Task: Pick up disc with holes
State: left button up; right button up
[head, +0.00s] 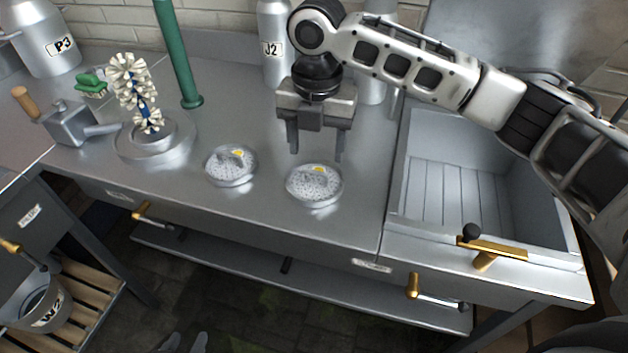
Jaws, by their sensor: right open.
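Two round metal discs with holes lie on the metal counter. The left disc (231,167) and the right disc (314,186) each have a raised grip and a small yellow mark on top. My right gripper (316,157) comes in from the right and points down, with its two fingers apart and nothing between them. It is above and just behind the right disc, apart from it as far as I can tell. My left gripper is not in view.
A sink (470,180) is at the right. The front middle is clear.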

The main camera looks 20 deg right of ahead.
aim_at(314, 178)
jog(key=shift+a+f, duration=0.15)
jog(key=shift+f, duration=3.05)
jog(key=c, duration=0.8)
